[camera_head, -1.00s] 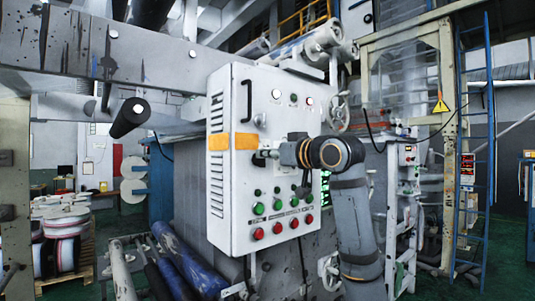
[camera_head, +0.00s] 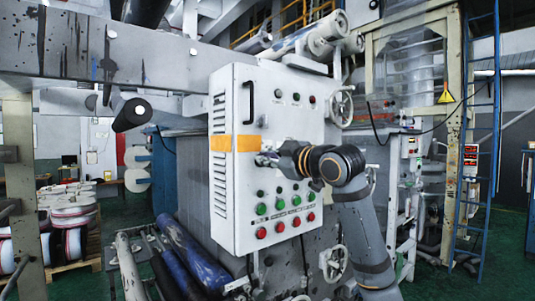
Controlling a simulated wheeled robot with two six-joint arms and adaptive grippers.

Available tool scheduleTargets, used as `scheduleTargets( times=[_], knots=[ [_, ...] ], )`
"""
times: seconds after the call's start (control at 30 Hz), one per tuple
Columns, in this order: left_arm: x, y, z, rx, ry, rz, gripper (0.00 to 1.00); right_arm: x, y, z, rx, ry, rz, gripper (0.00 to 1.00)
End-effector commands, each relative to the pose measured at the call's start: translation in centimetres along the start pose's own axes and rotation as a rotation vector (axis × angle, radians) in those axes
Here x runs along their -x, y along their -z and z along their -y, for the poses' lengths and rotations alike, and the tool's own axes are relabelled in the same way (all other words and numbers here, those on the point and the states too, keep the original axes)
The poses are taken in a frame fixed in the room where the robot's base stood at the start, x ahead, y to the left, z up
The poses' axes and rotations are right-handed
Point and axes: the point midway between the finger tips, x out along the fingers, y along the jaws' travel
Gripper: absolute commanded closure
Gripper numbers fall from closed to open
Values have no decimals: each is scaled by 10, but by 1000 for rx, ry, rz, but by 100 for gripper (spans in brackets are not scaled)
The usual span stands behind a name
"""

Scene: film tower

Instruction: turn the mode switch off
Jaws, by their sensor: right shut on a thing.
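A white control cabinet (camera_head: 290,135) stands in the middle of the head camera view. Its front has three small lamps in a row at the top, with the right-hand lamp (camera_head: 312,99) looking dark red. My right gripper (camera_head: 265,160) is at the left middle of the front, shut at the panel face. The mode switch is not clearly visible; the gripper covers the spot where it appears to hold a small knob. I cannot make out the knob's angle. My left gripper is not in view.
Green buttons (camera_head: 279,205) and red buttons (camera_head: 278,227) sit just below my right gripper. A black handle (camera_head: 250,99) projects at the upper left of the front. A handwheel (camera_head: 340,107) is right of the cabinet. Blue rollers (camera_head: 192,255) lie lower left.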

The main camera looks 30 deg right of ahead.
Motion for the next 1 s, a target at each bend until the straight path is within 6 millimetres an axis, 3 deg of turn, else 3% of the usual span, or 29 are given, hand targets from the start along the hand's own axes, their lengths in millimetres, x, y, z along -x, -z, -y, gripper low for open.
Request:
scheduleTargets(
  times=[0.67,0.7,0.83,1.0],
  knots=[
    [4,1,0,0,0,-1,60,0,0,1,67,0,-1,100],
    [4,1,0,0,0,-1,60,0,0,1,66,0,-1,88],
    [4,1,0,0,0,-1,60,0,0,1,66,0,0,70],
    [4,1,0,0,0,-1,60,0,0,1,65,0,0,68]
  ],
)
